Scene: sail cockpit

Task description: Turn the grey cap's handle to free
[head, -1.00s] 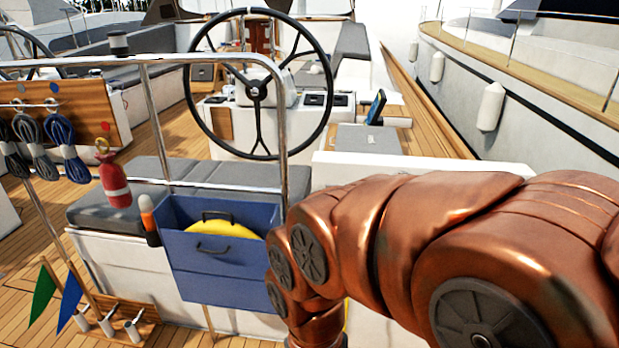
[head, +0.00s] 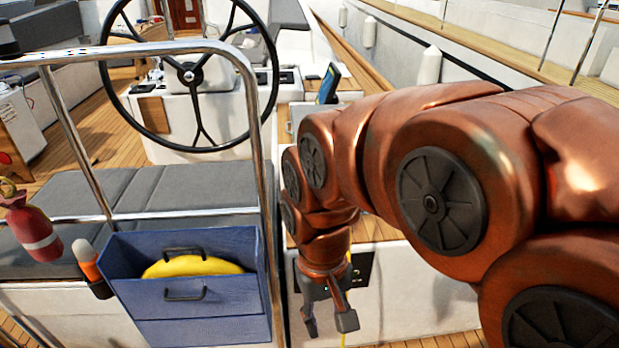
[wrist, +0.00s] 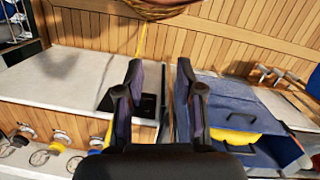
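My gripper (head: 329,318) hangs pointing down in the head view, in front of the white seat box's side. It is open and empty. In the wrist view its two fingers (wrist: 160,72) stand apart with nothing between them. Several small round fittings (wrist: 62,136), some greyish with metal handles, lie along the lower left edge of the wrist view, away from the fingers. They are small, and I cannot tell which one is the grey cap or how its handle is turned. No such cap can be made out in the head view.
A blue box (head: 195,310) with a yellow coil (head: 193,266) hangs left of my gripper. A steel rail (head: 262,170) stands between them. A dark panel (head: 362,268) on the white box is partly behind my gripper. The steering wheel (head: 187,74) is farther back.

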